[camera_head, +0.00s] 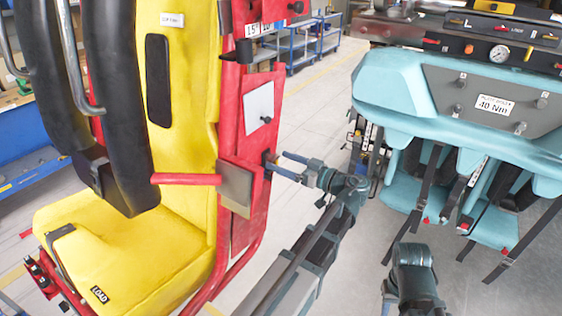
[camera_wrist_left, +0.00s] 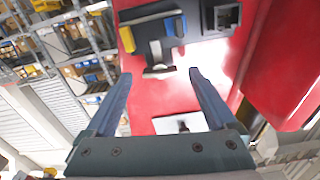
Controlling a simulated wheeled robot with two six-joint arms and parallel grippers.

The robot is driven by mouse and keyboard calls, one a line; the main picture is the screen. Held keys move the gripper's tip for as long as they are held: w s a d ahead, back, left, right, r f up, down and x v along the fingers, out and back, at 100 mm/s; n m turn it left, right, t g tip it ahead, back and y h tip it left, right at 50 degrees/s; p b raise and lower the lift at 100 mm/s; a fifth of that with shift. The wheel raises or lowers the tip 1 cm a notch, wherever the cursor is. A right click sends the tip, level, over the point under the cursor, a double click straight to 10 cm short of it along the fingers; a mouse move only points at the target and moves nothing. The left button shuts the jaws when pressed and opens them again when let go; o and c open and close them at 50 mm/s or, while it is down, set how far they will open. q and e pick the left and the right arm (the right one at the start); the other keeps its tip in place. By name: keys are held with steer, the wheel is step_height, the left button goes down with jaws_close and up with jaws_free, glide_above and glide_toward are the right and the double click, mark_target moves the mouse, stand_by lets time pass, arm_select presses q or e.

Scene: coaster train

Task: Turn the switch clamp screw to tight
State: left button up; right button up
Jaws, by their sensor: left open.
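My left gripper (camera_head: 276,162) is open beside the red frame (camera_head: 262,88) of the yellow seat, its fingers pointing at a small dark fitting on the frame's side. In the left wrist view, the open gripper (camera_wrist_left: 159,74) has nothing between its fingers. Just beyond the fingertips, a small metal T-shaped piece (camera_wrist_left: 157,70), likely the clamp screw, hangs below a dark block (camera_wrist_left: 187,22) with yellow and blue parts on the red panel. I cannot tell whether the fingers touch it, nor read its setting.
The yellow seat (camera_head: 185,95) with black padded restraints (camera_head: 118,110) stands at the left. A teal unit (camera_head: 395,85) with a 40 Nm label stands at the right, straps hanging below. Grey floor (camera_head: 318,105) lies between them. Blue carts (camera_head: 300,45) stand behind.

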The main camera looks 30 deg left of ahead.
arm_select(q)
steer(key=shift+a, duration=0.45)
steer(key=c, duration=1.4)
